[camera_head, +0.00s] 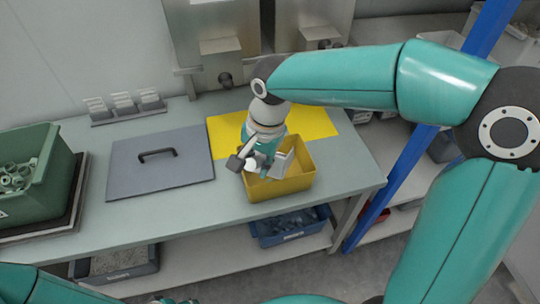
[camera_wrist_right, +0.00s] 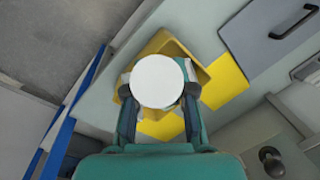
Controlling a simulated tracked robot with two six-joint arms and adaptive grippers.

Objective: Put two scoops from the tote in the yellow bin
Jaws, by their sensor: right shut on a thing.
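The green tote (camera_head: 50,192) stands at the left end of the bench with several pale ring-like parts (camera_head: 16,178) in it. The yellow bin (camera_head: 282,187) stands near the bench's right front. My right gripper (camera_head: 262,166) is over the bin, pointing down, shut on a white round-faced thing (camera_head: 251,165). In the right wrist view, this white thing (camera_wrist_right: 157,81) shows as a disc between the fingers, with the yellow bin (camera_wrist_right: 193,48) behind it. I cannot tell whether it is a scoop. The gripper hides part of the bin's inside.
A grey panel with a black handle (camera_head: 162,172) lies between tote and bin. A yellow mat (camera_head: 315,122) lies behind the bin. A small rack (camera_head: 124,106) stands at the back. A blue crate (camera_head: 290,228) sits below the bench. A blue post (camera_head: 395,185) rises at right.

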